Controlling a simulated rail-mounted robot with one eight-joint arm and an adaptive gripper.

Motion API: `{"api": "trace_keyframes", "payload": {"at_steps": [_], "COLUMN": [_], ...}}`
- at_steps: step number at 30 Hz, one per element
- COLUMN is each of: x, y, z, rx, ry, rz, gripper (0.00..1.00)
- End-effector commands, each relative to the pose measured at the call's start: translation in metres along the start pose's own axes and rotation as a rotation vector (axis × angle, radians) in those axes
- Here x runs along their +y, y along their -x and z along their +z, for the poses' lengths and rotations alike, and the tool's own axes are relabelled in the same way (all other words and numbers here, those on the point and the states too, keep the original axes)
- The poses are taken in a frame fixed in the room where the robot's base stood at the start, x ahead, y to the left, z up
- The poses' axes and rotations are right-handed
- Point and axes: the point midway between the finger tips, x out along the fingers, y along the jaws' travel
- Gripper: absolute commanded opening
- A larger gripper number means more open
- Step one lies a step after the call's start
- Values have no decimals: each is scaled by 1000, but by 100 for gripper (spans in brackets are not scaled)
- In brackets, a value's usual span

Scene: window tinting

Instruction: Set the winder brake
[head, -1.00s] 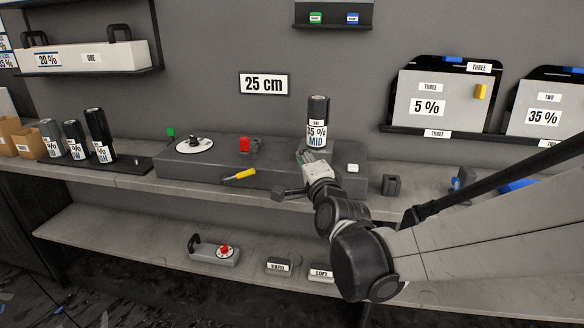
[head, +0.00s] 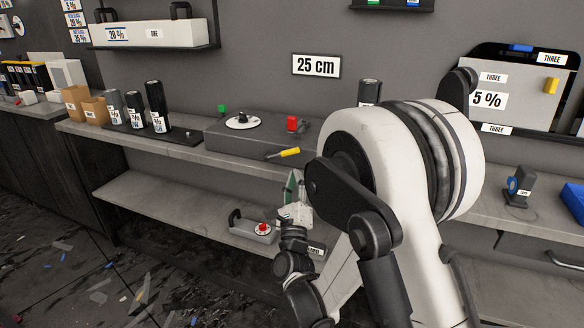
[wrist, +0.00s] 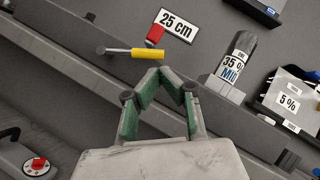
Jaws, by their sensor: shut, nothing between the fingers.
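The long grey winder unit (head: 225,138) stands on the upper shelf. A lever with a yellow handle (head: 289,152) sticks out at its front; it also shows in the wrist view (wrist: 147,54), beyond my fingertips. A red block (head: 292,123) sits behind the lever. My gripper (head: 294,180) is shut and empty, below and apart from the yellow handle. In the wrist view the fingertips (wrist: 160,73) of my gripper meet. The film roll marked 35 % MID (wrist: 236,64) stands right of the lever; my arm hides most of it in the head view.
Black rolls (head: 156,107) and cardboard boxes (head: 94,110) stand at the left of the upper shelf. The lower shelf (head: 165,205) carries a handled grey tool with a red knob (head: 262,228), close to my gripper. A 25 cm sign (head: 316,65) hangs on the wall.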

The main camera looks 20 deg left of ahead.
Motion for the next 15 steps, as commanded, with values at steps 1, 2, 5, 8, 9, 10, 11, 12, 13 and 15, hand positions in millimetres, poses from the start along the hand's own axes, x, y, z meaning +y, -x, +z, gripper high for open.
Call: {"api": "trace_keyframes", "payload": {"at_steps": [1, 2, 5, 8, 9, 10, 11, 12, 13, 15], "x": [10, 13, 23, 29, 31, 31, 32, 33, 33, 33], "y": [7, 11, 22, 30, 32, 33, 34, 35, 36, 36], "z": [-2, -4, -8, -11, -12, -12, -13, -13, -13, -14], "rx": [-3, -4, -7, -10, -10, -11, -11, -11, -11, -11], "ry": [-39, -61, -127, -171, -183, -189, -195, -200, -203, -206], "rz": [-15, -26, -55, -75, -81, -85, -87, -90, -91, -92], "gripper": [0, 0, 0, 0, 0, 0, 0, 0, 0, 0]}}
